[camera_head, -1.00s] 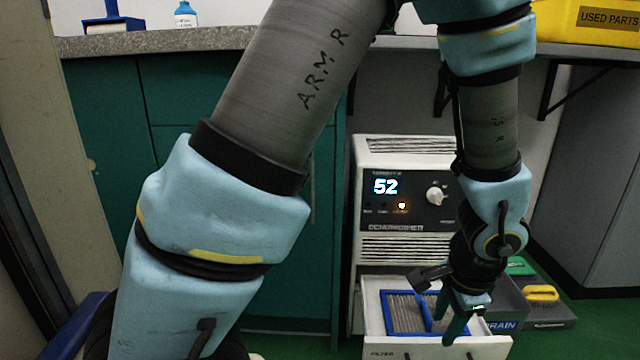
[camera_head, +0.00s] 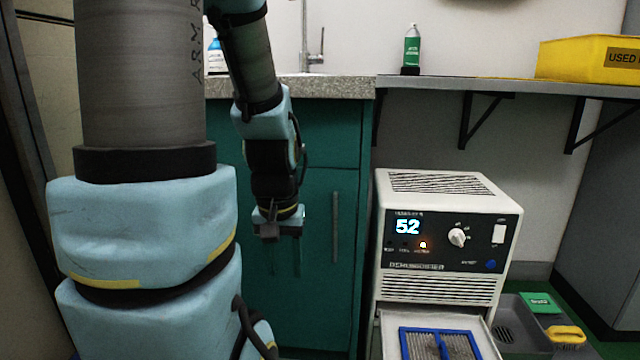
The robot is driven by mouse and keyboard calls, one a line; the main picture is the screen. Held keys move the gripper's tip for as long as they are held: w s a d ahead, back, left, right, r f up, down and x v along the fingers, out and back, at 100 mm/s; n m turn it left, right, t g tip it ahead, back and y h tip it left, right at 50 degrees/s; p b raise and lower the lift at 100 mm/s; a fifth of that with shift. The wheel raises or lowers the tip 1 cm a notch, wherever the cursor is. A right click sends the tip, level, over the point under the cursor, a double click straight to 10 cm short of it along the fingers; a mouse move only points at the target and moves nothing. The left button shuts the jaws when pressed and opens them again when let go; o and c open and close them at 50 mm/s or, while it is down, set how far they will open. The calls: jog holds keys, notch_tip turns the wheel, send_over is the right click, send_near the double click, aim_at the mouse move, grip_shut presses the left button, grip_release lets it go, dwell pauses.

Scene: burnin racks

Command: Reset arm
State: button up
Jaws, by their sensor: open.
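My gripper (camera_head: 285,255) hangs pointing down in front of the green cabinet (camera_head: 335,150), left of the white dehumidifier (camera_head: 435,285). My arm fills the left side of the picture. The dehumidifier shows 52 on its display, with a lit orange light beside a round knob. Its lower drawer (camera_head: 385,345) is pulled out, and a blue-framed filter (camera_head: 405,340) with a grey mesh lies in it. My gripper is well clear of the drawer.
A grey counter (camera_head: 350,86) with a tap (camera_head: 315,50) runs above the cabinet. A green bottle (camera_head: 411,52) and a yellow used-parts bin (camera_head: 585,60) stand on the bracketed shelf (camera_head: 510,84). A grey tray (camera_head: 515,335) and a yellow-handled brush (camera_head: 567,334) are on the floor at right.

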notch_tip(320, 180, up, 38)
jog(key=p, duration=3.7)
jog(key=shift+p, duration=0.4)
